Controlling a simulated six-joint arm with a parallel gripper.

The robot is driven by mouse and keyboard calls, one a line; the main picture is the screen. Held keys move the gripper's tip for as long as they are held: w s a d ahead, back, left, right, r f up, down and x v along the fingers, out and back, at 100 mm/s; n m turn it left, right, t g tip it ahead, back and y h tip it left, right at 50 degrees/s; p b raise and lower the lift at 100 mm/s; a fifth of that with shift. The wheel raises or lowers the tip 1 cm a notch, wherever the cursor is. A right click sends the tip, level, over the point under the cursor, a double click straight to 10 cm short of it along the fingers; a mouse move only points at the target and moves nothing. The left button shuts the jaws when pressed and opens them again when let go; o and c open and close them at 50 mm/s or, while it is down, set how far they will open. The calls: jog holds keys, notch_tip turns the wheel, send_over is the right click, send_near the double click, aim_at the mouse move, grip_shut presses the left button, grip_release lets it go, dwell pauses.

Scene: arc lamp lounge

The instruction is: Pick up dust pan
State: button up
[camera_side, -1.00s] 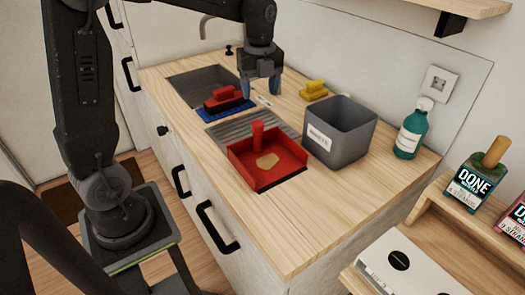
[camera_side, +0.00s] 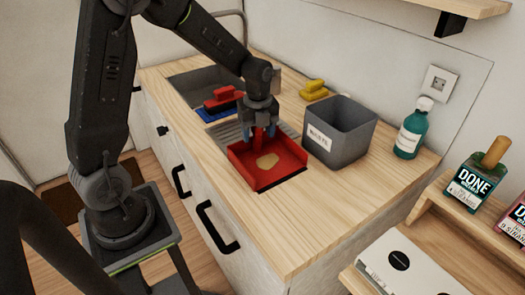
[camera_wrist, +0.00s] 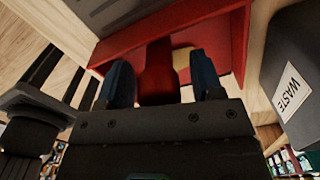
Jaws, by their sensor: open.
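The red dust pan (camera_side: 270,178) lies on the counter over the ridged drain area in the side view, with a tan patch (camera_side: 267,160) on its floor. My gripper (camera_side: 261,134) is above its back edge, with the blue fingertips on either side of the upright red handle. In the wrist view the dust pan (camera_wrist: 222,30) fills the upper part. Its handle (camera_wrist: 160,75) stands between the two blue fingers of my gripper (camera_wrist: 160,84). The fingers are open, with a gap showing on each side of the handle. Part of the handle is hidden by my gripper.
A grey bin labelled WASTE (camera_side: 340,132) stands close to the right of the dust pan. A red brush-like object (camera_side: 222,98) on a blue mat is by the sink, and a yellow object (camera_side: 314,90) lies behind. A teal bottle (camera_side: 412,130) stands farther right. The front counter is clear.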

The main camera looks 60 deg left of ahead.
jog(key=shift+c, duration=0.2)
grip_shut()
dwell(0.4)
